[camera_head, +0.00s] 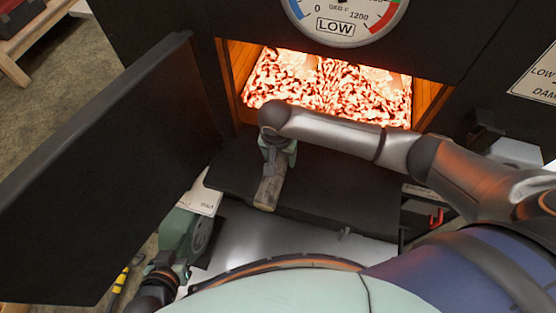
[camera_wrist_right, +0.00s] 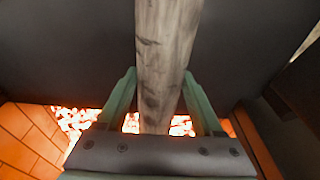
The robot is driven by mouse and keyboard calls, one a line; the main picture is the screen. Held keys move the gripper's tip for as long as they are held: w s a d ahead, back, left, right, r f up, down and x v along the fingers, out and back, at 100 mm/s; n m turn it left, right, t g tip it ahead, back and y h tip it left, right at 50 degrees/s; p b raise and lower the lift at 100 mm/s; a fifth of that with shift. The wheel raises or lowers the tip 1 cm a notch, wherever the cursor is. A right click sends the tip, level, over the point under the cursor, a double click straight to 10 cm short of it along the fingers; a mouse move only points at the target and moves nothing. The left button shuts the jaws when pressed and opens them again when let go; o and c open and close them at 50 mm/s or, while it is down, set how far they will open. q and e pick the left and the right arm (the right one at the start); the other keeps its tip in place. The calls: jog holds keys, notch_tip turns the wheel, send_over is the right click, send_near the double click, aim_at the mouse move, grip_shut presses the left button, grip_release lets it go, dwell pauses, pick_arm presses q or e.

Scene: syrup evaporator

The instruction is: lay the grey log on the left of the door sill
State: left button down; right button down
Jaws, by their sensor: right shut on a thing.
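The grey log (camera_head: 269,191) is between the fingers of my right gripper (camera_head: 277,158), over the left part of the black door sill (camera_head: 340,186) in the head view. Its near end points toward me; the gripper and wrist hide its far end. I cannot tell whether the log touches the sill. In the right wrist view the log (camera_wrist_right: 166,50) runs between the two green fingers of the right gripper (camera_wrist_right: 160,88). My left gripper (camera_head: 185,232) hangs low at the left, beside the sill; its fingers are not clear.
The black door (camera_head: 100,170) stands open at the left. Behind the sill, the firebox holds glowing embers (camera_head: 325,88) between orange brick walls. A gauge (camera_head: 345,12) is above the opening. The right part of the sill is bare below my right arm.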

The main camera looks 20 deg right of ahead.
jog(key=shift+c, duration=1)
grip_release()
jog(key=shift+o, duration=1)
notch_tip(320, 180, up, 12)
jog(key=s+a+p, duration=0.1)
jog(key=p, duration=0.3)
jog(key=shift+s+r, duration=0.25)
